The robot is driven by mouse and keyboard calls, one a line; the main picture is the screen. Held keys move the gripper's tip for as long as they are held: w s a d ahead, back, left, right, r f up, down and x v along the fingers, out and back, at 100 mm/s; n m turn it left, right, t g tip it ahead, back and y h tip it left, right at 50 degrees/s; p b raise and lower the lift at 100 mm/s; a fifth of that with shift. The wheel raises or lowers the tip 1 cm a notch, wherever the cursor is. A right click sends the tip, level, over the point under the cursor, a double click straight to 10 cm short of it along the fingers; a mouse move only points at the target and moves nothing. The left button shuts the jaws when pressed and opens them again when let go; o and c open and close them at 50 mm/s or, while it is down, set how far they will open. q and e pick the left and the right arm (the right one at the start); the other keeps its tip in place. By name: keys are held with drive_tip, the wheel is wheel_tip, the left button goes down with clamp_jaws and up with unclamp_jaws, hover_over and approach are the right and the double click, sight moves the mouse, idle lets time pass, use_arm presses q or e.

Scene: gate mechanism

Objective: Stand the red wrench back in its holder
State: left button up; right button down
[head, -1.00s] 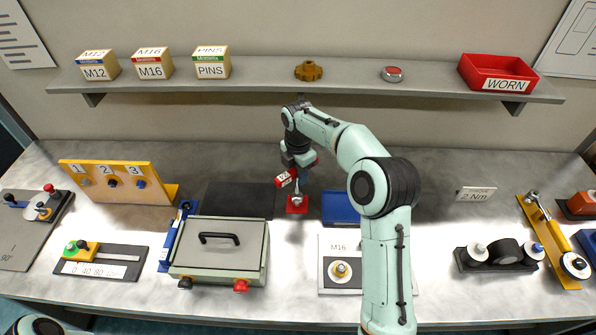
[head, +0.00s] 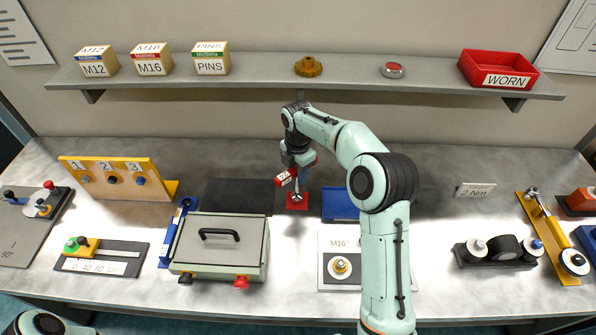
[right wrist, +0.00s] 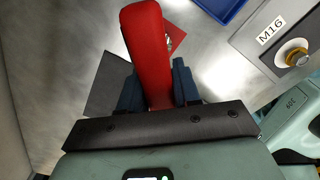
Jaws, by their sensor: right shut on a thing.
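My right gripper (head: 297,178) is shut on the red wrench (right wrist: 145,45). In the right wrist view the thick red handle stands between the two dark blue fingers (right wrist: 158,88). In the head view a red block with a white label (head: 286,177) shows at the gripper, and a silver metal part (head: 297,192) shows below it. The red holder (head: 299,205) sits on the table right under the gripper. It shows partly behind the handle in the right wrist view (right wrist: 176,36). Whether the wrench touches the holder I cannot tell. My left gripper is out of view.
A dark mat (head: 240,196) lies left of the holder, a blue tray (head: 340,204) right of it. In front are a grey lidded case (head: 219,245) and an M16 plate (head: 331,244). A shelf (head: 350,82) with boxes runs behind.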

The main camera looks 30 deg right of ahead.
drive_tip(key=c, duration=0.7)
unclamp_jaws()
wheel_tip(320, 180, up, 7)
drive_tip(key=shift+r, duration=0.1)
